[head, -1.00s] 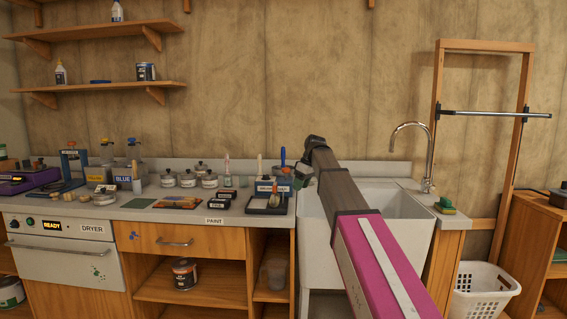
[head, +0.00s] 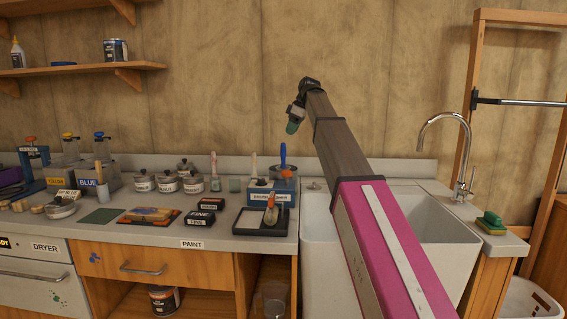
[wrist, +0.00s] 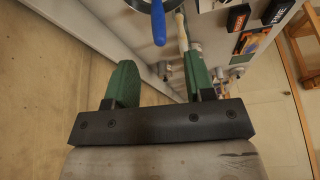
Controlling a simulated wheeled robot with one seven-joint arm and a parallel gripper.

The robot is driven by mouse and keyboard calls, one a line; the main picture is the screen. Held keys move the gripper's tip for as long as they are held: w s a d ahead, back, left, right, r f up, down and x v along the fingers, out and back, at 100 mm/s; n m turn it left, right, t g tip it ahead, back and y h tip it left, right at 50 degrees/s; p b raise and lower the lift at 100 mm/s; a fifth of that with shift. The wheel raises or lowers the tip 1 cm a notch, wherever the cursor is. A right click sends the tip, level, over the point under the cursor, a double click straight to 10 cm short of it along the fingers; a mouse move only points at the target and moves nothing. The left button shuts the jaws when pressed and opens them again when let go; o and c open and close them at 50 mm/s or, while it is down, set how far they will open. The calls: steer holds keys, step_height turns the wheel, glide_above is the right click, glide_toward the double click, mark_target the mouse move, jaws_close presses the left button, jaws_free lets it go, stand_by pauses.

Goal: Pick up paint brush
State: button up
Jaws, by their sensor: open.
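Several upright brush-like handles stand along the back of the counter: a cream handle (head: 254,167), a pinkish handle (head: 214,162) and a blue handle (head: 283,155) rising from a container. I cannot tell which is the paint brush. My gripper (head: 292,126) is raised above the counter, left of the sink, apart from everything. In the wrist view its green fingers (wrist: 160,82) are spread and empty. The blue handle (wrist: 158,25) and the cream handle (wrist: 181,30) show beyond them.
A blue labelled box (head: 262,192) sits behind the black tray. Lidded pots (head: 168,183) and small black boxes (head: 200,219) stand to the left. The deep sink (head: 318,232) and its tap (head: 461,150) are on the right. The air around my gripper is clear.

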glide_above(283, 167)
steer(key=f, duration=0.6)
steer(key=w+f, duration=0.1)
steer(key=f, duration=0.2)
steer(key=shift+f, duration=0.35)
jaws_close()
